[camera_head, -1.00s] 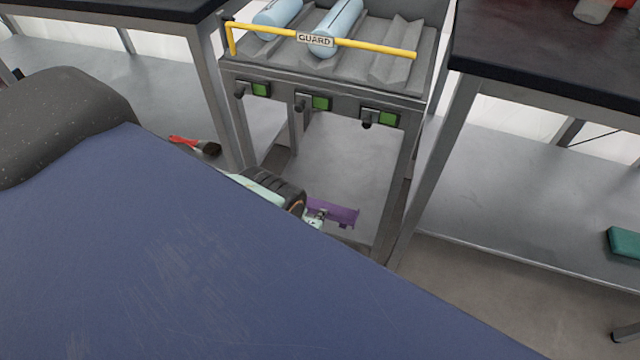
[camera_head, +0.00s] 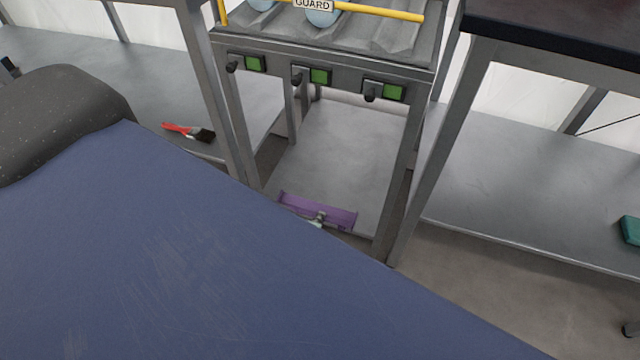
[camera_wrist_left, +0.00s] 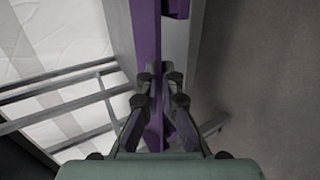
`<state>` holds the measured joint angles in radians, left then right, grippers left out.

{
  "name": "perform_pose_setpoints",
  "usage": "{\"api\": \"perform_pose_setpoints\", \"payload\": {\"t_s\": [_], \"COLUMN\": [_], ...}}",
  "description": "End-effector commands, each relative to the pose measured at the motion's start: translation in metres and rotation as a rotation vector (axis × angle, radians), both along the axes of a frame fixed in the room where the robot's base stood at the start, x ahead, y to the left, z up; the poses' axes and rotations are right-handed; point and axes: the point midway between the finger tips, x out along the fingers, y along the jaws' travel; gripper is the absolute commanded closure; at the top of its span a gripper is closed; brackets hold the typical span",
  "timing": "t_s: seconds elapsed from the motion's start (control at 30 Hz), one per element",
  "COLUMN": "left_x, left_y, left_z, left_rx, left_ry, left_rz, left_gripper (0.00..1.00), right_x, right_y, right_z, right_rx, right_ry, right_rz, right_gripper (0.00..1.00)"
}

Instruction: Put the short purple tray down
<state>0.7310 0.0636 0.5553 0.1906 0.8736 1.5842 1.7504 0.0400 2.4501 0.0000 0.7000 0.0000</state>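The short purple tray (camera_head: 335,214) shows in the head view at the front edge of the stand's lower shelf (camera_head: 340,150). I cannot tell whether it touches the shelf or hangs just in front of it. In the left wrist view the tray (camera_wrist_left: 146,38) runs upward as a long purple strip. My left gripper (camera_wrist_left: 161,88) has its fingers on both sides of a purple part of the tray, closed on it. In the head view only the left gripper's tip (camera_head: 318,220) shows at the tray's near side. My blue body hides the rest. My right gripper is not in view.
The stand has a yellow guard bar (camera_head: 380,13), light blue cylinders and green-faced latches (camera_head: 320,76) above the shelf. Its legs flank the opening. A red-handled brush (camera_head: 188,131) lies on the left shelf. A teal object (camera_head: 630,230) lies on the right shelf.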

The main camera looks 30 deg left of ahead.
Motion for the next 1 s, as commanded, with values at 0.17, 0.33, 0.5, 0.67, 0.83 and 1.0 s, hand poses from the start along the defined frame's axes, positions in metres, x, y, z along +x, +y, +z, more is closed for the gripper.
{"api": "perform_pose_setpoints", "payload": {"t_s": [0.17,0.33,0.5,0.67,0.83,1.0], "left_x": [0.001,0.002,0.001,0.001,0.001,0.001], "left_y": [0.000,0.000,0.000,0.000,0.000,0.000], "left_z": [-0.021,-0.021,-0.021,-0.021,-0.021,-0.021], "left_rx": [0.000,0.000,0.000,0.000,0.000,0.000], "left_ry": [-0.002,-0.002,-0.001,-0.001,-0.001,0.000], "left_rz": [0.000,0.000,0.000,0.000,0.000,0.000], "left_gripper": [1.00,1.00,0.89,0.75,0.72,0.72], "right_x": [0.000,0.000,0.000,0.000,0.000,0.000], "right_y": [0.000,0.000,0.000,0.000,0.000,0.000], "right_z": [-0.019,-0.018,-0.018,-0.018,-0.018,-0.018], "right_rx": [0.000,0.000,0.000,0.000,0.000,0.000], "right_ry": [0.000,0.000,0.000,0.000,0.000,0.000], "right_rz": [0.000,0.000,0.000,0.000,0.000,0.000], "right_gripper": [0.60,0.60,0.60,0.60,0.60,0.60]}}
